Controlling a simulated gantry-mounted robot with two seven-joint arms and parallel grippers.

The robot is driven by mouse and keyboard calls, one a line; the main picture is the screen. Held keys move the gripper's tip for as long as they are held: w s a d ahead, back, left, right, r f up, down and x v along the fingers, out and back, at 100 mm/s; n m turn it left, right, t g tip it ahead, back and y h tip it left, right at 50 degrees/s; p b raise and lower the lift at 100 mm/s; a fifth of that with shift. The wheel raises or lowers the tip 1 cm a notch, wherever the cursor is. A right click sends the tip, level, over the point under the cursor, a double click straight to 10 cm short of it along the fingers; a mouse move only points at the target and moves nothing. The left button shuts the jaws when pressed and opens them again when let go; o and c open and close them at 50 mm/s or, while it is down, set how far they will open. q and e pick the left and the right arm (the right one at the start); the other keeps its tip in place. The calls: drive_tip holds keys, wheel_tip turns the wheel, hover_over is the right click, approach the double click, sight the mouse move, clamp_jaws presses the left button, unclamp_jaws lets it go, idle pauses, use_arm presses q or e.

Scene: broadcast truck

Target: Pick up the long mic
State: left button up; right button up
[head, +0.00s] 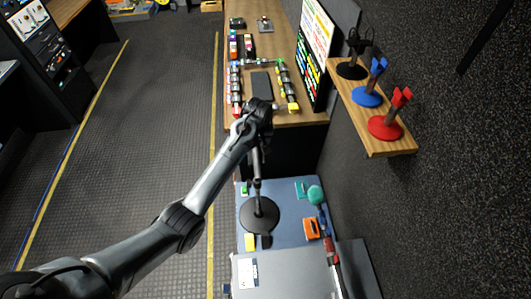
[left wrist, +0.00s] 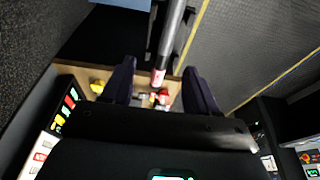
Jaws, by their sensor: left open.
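A long, slim dark mic (head: 257,165) stands upright on a round black base (head: 260,214), on top of a blue-grey case. In the left wrist view the rod (left wrist: 173,35) comes in from the top, and its end with a pale and red band lies between the fingers in the picture. My left gripper (head: 256,140) is at the rod's upper end, partly hidden by its own wrist. In the left wrist view the gripper (left wrist: 160,80) is open, one finger on either side of the rod; contact is not visible. My right gripper is not in view.
The blue-grey case (head: 285,235) also carries a teal-headed mic (head: 316,196) and an orange item (head: 311,229). A wooden counter (head: 270,45) holds several small items. A wall shelf (head: 380,140) at right holds several stands. Floor at left is clear.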

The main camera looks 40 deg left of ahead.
use_arm(q)
hover_over(256, 151)
drive_tip(key=d, duration=0.1)
drive_tip(key=f, duration=0.4)
drive_tip(key=shift+s+d+f, duration=0.1)
drive_tip(key=shift+s+d, duration=0.1)
drive_tip(key=shift+s, duration=0.2)
drive_tip(key=x, duration=0.2)
drive_tip(key=p+x, duration=0.1)
drive_tip(key=shift+s+a+f, duration=0.25)
drive_tip(key=shift+f, duration=0.05)
drive_tip(key=shift+x, duration=0.8)
drive_tip(key=shift+c, duration=0.4)
clamp_jaws()
